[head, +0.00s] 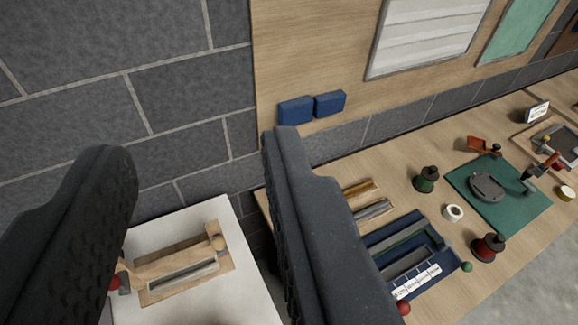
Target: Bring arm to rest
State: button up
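My gripper (190,170) shows large in the foreground of the head view. Nothing is held between the fingers. The gripper is in front of the wall, above the level of the work surfaces. The lower parts of both fingers run out of the bottom of the frame.
A wooden workbench (400,197) runs along the wall at right. It bears a green mat (535,212), a blue tray (388,231), and spools (426,179). A white-topped surface (243,285) at lower left carries a wooden fixture (160,266). Blue blocks (296,110) are on the wall panel.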

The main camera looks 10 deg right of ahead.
notch_tip(320, 180, down, 14)
jog(key=b, duration=1.4)
